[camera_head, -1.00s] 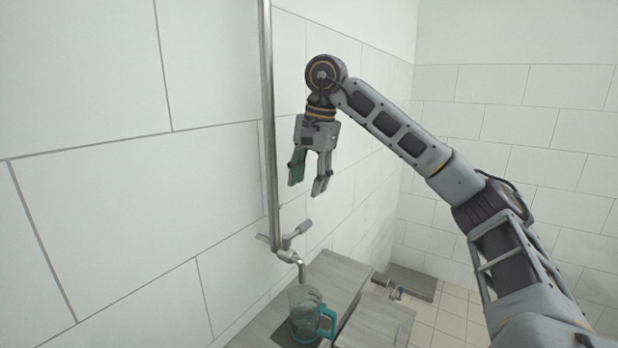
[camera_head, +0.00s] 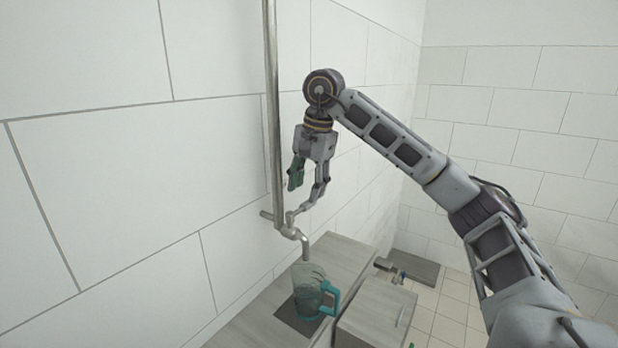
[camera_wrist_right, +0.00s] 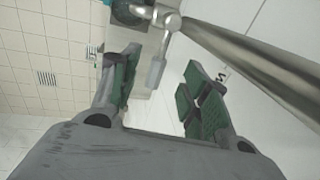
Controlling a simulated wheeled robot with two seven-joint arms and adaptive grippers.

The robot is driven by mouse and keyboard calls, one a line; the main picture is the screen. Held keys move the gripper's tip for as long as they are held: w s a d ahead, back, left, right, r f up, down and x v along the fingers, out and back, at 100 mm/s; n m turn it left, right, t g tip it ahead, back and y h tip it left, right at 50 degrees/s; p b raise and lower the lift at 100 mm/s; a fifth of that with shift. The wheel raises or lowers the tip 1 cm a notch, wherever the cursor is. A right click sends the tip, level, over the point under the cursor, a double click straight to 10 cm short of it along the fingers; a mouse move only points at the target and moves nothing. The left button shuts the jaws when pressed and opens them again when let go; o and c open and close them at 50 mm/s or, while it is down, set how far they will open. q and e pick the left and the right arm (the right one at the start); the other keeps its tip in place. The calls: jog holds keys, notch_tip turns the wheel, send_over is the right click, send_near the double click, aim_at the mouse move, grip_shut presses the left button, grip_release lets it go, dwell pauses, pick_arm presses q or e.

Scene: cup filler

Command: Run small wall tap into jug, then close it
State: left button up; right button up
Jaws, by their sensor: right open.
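The small wall tap (camera_head: 292,231) has a metal spout bent down over the jug. Its flat lever handle (camera_wrist_right: 157,70) shows between my right fingers in the right wrist view. My right gripper (camera_head: 300,196) is open at the lever, with a finger on either side; contact cannot be told. The clear jug (camera_head: 308,285) with a teal handle stands upright below the spout, and part of it shows at the top of the right wrist view (camera_wrist_right: 124,12). I cannot tell if water runs or the jug holds any. My left gripper is not in view.
A metal pipe (camera_head: 271,110) runs up the tiled wall beside the tap. A grey wooden cabinet (camera_head: 345,258) stands below, with a dark plate (camera_head: 292,322) under the jug. Free space lies above the tiled floor at right.

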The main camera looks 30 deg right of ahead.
aim_at(304, 204)
jog(key=shift+w+a+f, duration=0.1)
jog(key=shift+w+f, duration=0.15)
jog(key=shift+f, duration=1.05)
jog(key=shift+w+a+f, duration=0.1)
jog(key=shift+w+f, duration=0.1)
jog(key=shift+f, duration=1.05)
grip_shut()
